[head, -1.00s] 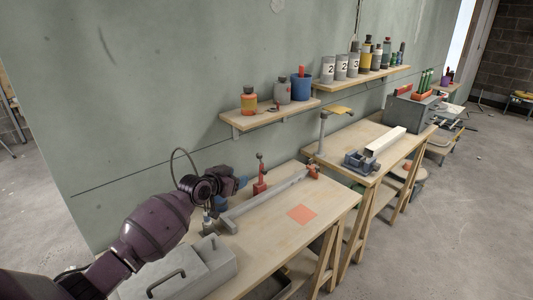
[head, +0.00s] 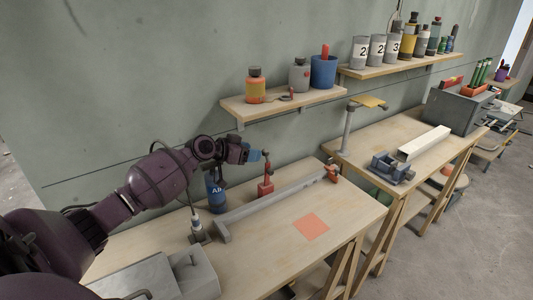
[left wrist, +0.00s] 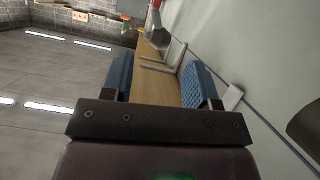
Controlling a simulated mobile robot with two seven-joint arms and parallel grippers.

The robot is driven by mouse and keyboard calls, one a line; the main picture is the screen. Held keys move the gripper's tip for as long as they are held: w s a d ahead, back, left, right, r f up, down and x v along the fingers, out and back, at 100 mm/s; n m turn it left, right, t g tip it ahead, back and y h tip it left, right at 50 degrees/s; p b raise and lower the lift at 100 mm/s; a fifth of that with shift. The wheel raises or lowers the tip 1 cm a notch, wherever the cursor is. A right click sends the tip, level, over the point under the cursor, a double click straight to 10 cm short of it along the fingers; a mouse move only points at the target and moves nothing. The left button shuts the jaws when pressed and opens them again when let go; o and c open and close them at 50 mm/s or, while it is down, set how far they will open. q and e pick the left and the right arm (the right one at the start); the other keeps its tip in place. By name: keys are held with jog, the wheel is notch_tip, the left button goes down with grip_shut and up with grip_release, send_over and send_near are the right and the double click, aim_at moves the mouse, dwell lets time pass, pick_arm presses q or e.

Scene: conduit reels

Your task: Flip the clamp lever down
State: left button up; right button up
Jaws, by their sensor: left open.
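The red clamp (head: 265,188) stands on the near workbench, at the wall side of a long grey rail. Its lever (head: 267,163) points up and ends in a dark knob. My left gripper (head: 254,155) has blue finger pads and is beside the lever's top, just left of it in the head view. I cannot tell whether they touch. In the left wrist view the gripper (left wrist: 158,82) is open, with its pads well apart and nothing clearly held between them. My right gripper is not in view.
A blue can (head: 215,193) stands below my left wrist. The grey rail (head: 275,200) runs along the bench, with an orange square (head: 311,226) in front. A shelf (head: 283,104) with containers is above. A grey box (head: 165,275) is at the near end.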

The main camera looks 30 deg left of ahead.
aim_at(265, 153)
pick_arm(q)
jog(key=x, duration=0.5)
jog(key=shift+w+f, duration=0.15)
jog(key=shift+w+d+f, duration=0.2)
jog(key=shift+w+d, duration=0.05)
jog(key=shift+w, duration=0.3)
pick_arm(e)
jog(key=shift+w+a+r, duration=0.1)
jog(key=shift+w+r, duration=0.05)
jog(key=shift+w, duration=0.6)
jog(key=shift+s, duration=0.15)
pick_arm(q)
grip_shut()
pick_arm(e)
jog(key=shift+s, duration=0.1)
